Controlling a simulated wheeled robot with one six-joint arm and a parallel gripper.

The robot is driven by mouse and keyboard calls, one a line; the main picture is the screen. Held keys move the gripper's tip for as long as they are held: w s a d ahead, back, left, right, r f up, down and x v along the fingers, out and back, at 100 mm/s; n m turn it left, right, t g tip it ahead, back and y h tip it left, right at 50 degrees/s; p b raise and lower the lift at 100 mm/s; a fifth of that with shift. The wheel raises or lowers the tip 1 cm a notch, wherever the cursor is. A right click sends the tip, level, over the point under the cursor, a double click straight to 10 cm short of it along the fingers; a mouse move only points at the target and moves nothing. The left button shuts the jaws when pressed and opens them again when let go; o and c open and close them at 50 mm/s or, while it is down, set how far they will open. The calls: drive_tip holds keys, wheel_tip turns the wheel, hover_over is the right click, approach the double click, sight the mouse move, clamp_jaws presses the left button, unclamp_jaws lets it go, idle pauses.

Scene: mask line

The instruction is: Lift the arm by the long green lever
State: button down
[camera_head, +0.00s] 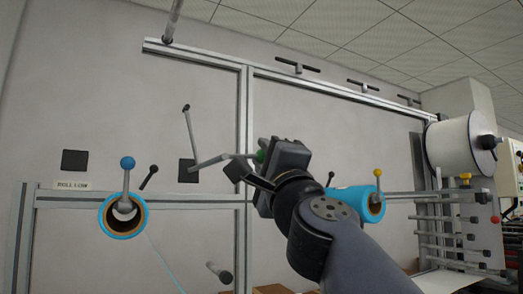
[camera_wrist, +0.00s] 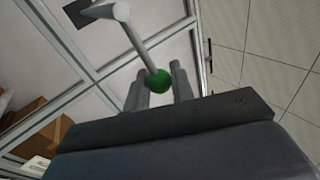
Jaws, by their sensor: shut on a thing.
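The long green lever is a grey bent rod with a green ball knob (camera_wrist: 159,80) at its end. In the head view its rod (camera_head: 209,161) runs from a dark square mount on the wall panel toward my gripper, and the green knob (camera_head: 260,155) shows at the jaws. My gripper (camera_head: 250,170) is shut on the lever at the knob. In the wrist view, the two fingers of my gripper (camera_wrist: 161,85) stand on either side of the knob. The grey arm (camera_head: 191,133) rises from the mount and ends in a small dark tip. My gripper hides part of the lever's end.
A blue roll (camera_head: 109,226) with a blue-knobbed lever (camera_head: 127,164) is at left. Another blue roll (camera_head: 350,199) with an orange-knobbed lever (camera_head: 377,173) is right of my arm. A large white roll (camera_head: 450,143) stands at far right. Metal frame bars (camera_head: 243,120) cross the wall.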

wheel_tip(320, 180, down, 2)
drive_tip(key=m+h+p, duration=0.1)
drive_tip(key=m+h, duration=0.1)
drive_tip(key=m, duration=0.1)
drive_tip(key=m+h+p, duration=0.1)
drive_tip(key=m+h, duration=0.1)
drive_tip(key=m, duration=0.1)
drive_tip(key=shift+a, duration=0.1)
drive_tip(key=shift+s+f+m+h+p, duration=0.1)
drive_tip(key=shift+f+m+h+p, duration=0.45)
drive_tip(key=shift+m+h, duration=0.6)
drive_tip(key=shift+a+f+m, duration=0.1)
drive_tip(key=shift+f+m, duration=0.05)
drive_tip(key=shift+m, duration=0.1)
drive_tip(key=c, duration=1.3)
unclamp_jaws()
drive_tip(key=shift+o, duration=0.2)
drive_tip(key=b+v, duration=0.2)
drive_tip(key=v, duration=0.8)
drive_tip(key=shift+s+f, duration=0.25)
drive_tip(key=shift+s, duration=0.1)
